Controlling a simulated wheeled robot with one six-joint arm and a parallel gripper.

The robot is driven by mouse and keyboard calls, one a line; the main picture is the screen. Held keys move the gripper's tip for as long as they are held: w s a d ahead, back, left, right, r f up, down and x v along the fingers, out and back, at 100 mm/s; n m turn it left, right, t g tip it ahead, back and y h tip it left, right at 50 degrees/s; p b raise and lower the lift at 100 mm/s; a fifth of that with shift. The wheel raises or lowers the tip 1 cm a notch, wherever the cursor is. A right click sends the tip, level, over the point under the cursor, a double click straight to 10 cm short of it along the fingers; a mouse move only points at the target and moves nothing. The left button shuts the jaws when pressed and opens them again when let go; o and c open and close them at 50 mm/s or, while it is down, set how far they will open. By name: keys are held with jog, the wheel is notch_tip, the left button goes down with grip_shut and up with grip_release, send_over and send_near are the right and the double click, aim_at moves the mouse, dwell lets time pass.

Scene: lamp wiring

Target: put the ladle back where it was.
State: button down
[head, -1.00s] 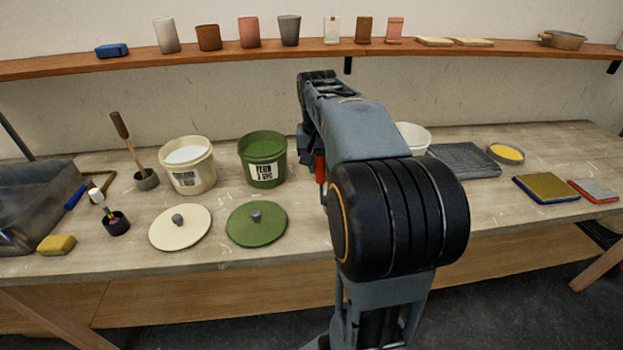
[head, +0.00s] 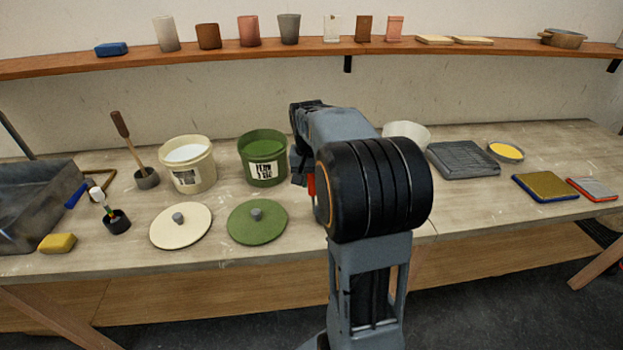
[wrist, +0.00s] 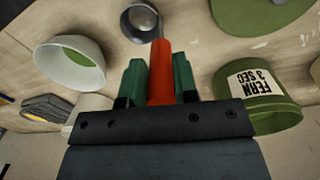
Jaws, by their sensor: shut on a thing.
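My gripper (wrist: 160,85) is shut on the red handle of the ladle (wrist: 161,70), between two green fingers in the wrist view. In the head view a little of the red (head: 311,185) shows below my wrist, just right of the green bucket (head: 262,170). A grey round cup shape (wrist: 140,20) with a dark inside appears at the handle's far end in the wrist view.
The green bucket's lid (head: 257,222) and a cream lid (head: 181,226) lie in front. A cream bucket (head: 188,165) stands left.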

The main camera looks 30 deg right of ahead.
jog(key=shift+f, duration=0.1)
jog(key=c, duration=0.9)
grip_release()
jog(key=r, duration=1.1)
jog(key=shift+w+a+r+p, duration=0.1)
jog(key=shift+a+r+p, duration=0.25)
jog(key=shift+a+r, duration=0.05)
jog(key=shift+s+a+f+n+t+y, duration=0.1)
jog(key=shift+s+a+f+n+t, duration=0.6)
jog(key=shift+s+a+f+n, duration=1.05)
jog(key=shift+s+a+f+n+t+y, duration=0.1)
jog(key=shift+s+a+f+n+t, duration=0.65)
jog(key=shift+s+a+f, duration=1.9)
jog(key=shift+s+a+f+n+t+y, duration=0.1)
jog(key=shift+s+a+f+n+t, duration=0.9)
jog(key=shift+s+a, duration=2.05)
jog(key=shift+w+a+f+g, duration=0.3)
jog(key=shift+w+a+g, duration=0.05)
jog(key=shift+w+a, duration=0.15)
